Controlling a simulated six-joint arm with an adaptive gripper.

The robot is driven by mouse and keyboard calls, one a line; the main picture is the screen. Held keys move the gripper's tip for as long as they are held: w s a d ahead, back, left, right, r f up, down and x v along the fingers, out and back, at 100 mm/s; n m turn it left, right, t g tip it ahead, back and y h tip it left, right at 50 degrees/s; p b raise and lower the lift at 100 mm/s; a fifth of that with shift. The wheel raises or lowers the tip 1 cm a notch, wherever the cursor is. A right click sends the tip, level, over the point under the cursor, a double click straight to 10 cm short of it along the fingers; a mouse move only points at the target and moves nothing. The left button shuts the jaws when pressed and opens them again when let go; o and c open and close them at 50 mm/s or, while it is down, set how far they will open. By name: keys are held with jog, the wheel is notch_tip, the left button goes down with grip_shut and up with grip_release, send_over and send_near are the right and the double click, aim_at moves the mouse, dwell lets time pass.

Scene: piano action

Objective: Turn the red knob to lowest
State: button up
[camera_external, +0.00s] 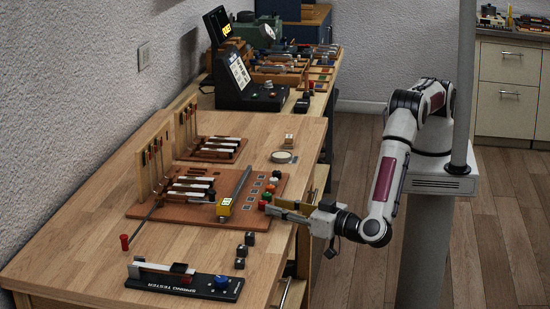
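A row of small coloured knobs runs along the right side of the brown board (180,213), with white-marked squares beside them. I cannot tell whether a fingertip touches a knob, nor how the red knob is turned.
A spring tester with a blue knob (221,282) lies at the front. A black console (245,85) stands at the back.

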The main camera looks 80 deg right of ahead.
aim_at(263, 205)
jog(key=shift+x, duration=1.75)
grip_shut()
